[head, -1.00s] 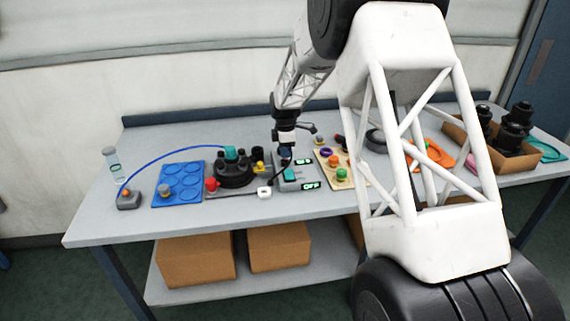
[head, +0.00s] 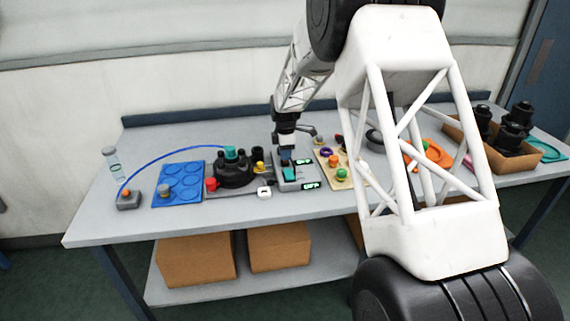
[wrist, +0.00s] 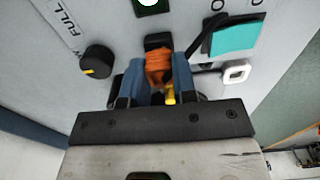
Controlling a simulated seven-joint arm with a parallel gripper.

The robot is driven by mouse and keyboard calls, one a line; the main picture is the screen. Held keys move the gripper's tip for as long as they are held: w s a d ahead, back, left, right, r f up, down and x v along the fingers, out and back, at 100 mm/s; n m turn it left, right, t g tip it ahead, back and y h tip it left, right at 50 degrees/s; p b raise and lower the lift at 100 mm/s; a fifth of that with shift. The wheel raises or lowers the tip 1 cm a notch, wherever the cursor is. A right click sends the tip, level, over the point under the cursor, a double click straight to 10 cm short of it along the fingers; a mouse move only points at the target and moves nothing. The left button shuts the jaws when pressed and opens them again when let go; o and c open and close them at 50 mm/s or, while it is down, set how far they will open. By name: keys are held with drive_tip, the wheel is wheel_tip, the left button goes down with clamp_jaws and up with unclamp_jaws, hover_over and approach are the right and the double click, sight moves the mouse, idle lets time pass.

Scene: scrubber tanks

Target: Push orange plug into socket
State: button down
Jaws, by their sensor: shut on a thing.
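The orange plug (wrist: 159,67) is between the two blue fingers of my gripper (wrist: 158,80) in the wrist view, and the gripper is shut on it. The plug's far end meets a black socket (wrist: 158,42) on the grey panel; I cannot tell how deep it sits. In the head view my gripper (head: 287,158) is down at the grey device (head: 296,183) in the middle of the table. The plug is hidden there by the gripper.

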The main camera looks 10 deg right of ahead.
drive_tip(key=shift+f, duration=0.4)
drive_tip(key=shift+c, duration=1.8)
unclamp_jaws()
drive_tip(key=shift+r, duration=0.1)
drive_tip(key=shift+r, duration=4.15)
